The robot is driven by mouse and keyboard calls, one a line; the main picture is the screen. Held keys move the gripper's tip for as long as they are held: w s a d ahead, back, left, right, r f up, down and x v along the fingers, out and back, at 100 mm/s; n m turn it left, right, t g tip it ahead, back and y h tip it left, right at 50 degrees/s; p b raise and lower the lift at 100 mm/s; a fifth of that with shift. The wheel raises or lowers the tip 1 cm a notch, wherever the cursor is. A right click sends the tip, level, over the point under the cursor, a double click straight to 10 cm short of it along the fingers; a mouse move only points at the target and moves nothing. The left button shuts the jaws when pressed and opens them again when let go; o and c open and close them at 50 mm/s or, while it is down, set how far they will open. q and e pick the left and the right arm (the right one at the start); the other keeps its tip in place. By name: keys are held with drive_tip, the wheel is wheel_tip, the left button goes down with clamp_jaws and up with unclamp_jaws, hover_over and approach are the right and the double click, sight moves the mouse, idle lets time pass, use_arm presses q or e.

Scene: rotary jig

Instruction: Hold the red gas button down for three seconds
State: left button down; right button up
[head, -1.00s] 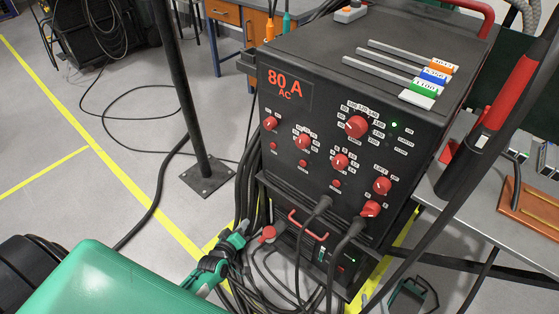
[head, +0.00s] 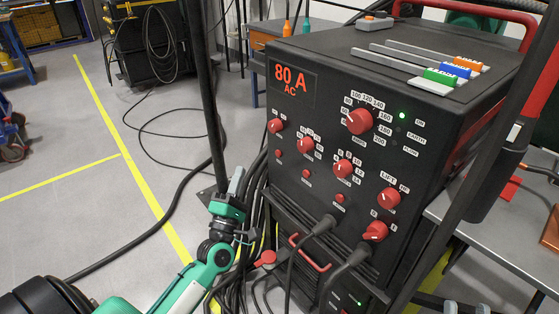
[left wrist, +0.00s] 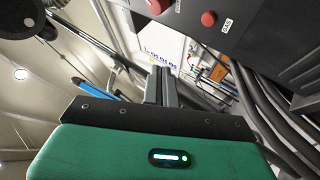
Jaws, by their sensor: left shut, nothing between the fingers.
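The red gas button (left wrist: 208,18) is the small round one beside the label GAS, at the top of the left wrist view. In the head view it appears to be the small button (head: 279,153) at the panel's left, below a larger red knob (head: 276,125). My left gripper (head: 238,178) is shut and empty, pointing up, left of the machine's front and lower than the button, apart from it. Its shut fingers also show in the left wrist view (left wrist: 161,84). What seem to be my right gripper's fingertips (head: 467,308) show apart at the bottom edge.
The black welding machine (head: 330,100) has several other red knobs and small buttons. A black post (head: 211,100) stands just left of my left gripper. Cables (head: 255,200) hang along the machine's left side. A grey table (head: 480,235) is at right.

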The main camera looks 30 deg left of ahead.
sight(278, 154)
use_arm(q)
drive_tip(key=shift+w, duration=0.15)
